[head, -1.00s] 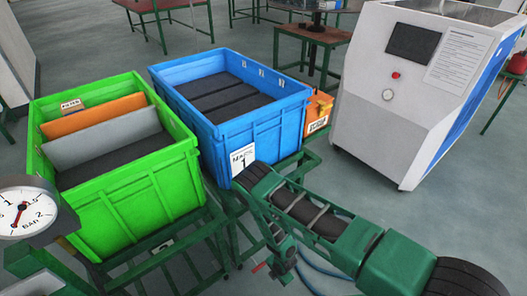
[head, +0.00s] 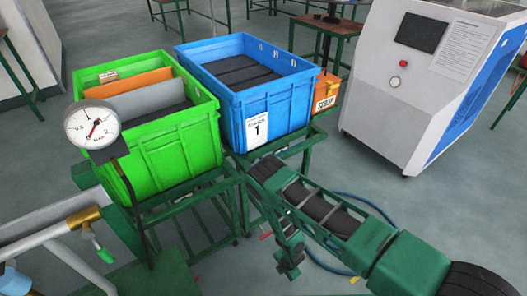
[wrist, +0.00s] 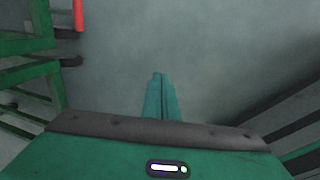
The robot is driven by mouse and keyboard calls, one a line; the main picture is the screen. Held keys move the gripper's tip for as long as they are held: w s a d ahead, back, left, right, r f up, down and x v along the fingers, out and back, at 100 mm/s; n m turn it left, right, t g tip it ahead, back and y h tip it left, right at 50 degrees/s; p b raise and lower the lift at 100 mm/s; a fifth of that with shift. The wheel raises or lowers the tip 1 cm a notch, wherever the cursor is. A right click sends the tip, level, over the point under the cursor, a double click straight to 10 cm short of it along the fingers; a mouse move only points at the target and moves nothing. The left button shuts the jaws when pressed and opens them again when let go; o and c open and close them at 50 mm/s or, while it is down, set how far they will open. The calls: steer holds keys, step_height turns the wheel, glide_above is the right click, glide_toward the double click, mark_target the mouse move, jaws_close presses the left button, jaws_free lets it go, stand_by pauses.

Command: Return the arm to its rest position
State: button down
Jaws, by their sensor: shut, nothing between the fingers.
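My green arm (head: 330,213) reaches in from the lower right in the head view, bends at its elbow, and hangs down. My gripper (head: 289,271) is at its lower end, small and partly unclear there, beside the green stand under the blue crate. In the wrist view my gripper (wrist: 159,78) shows its two green fingers together, with nothing between them. They point over bare grey floor.
A green crate (head: 165,154) and a blue crate (head: 285,115) stand on green metal stands, with an orange box (head: 326,95) behind. A pressure gauge (head: 92,128) and pipes (head: 60,235) are at left. A white machine (head: 385,105) stands at right. Green bars (wrist: 28,45) edge the wrist view.

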steer(key=w+d+r+m+h, duration=0.1)
steer(key=w+d+r+m, duration=0.2)
steer(key=w+r, duration=0.6)
steer(key=w+d+r+m, duration=0.2)
steer(key=w+r+m, duration=0.25)
steer(key=r, duration=0.85)
steer(key=d+r+m, duration=0.2)
steer(key=d+r, duration=0.2)
steer(key=r, duration=0.4)
steer(key=w+d+r+m+h, duration=0.1)
steer(key=d+r+m, duration=0.1)
steer(key=d+r, duration=0.4)
steer(key=d+r+m, duration=0.3)
steer(key=r, duration=0.6)
steer(key=s+d+r+m+g, duration=0.1)
steer(key=s+d+r+m, duration=0.3)
steer(key=s+d+r, duration=0.45)
steer(key=s+d+r+m, duration=0.4)
steer(key=s+r, duration=0.1)
steer(key=r, duration=0.6)
steer(key=s+d+r+m, duration=0.1)
steer(key=s+r+m, duration=0.3)
steer(key=s, duration=0.6)
steer(key=s+r+m+y, duration=0.1)
steer(key=s+r+m, duration=0.4)
steer(key=s, duration=0.6)
steer(key=shift+d+r+g, duration=0.15)
steer(key=shift+d+g, duration=0.2)
steer(key=shift+g, duration=0.05)
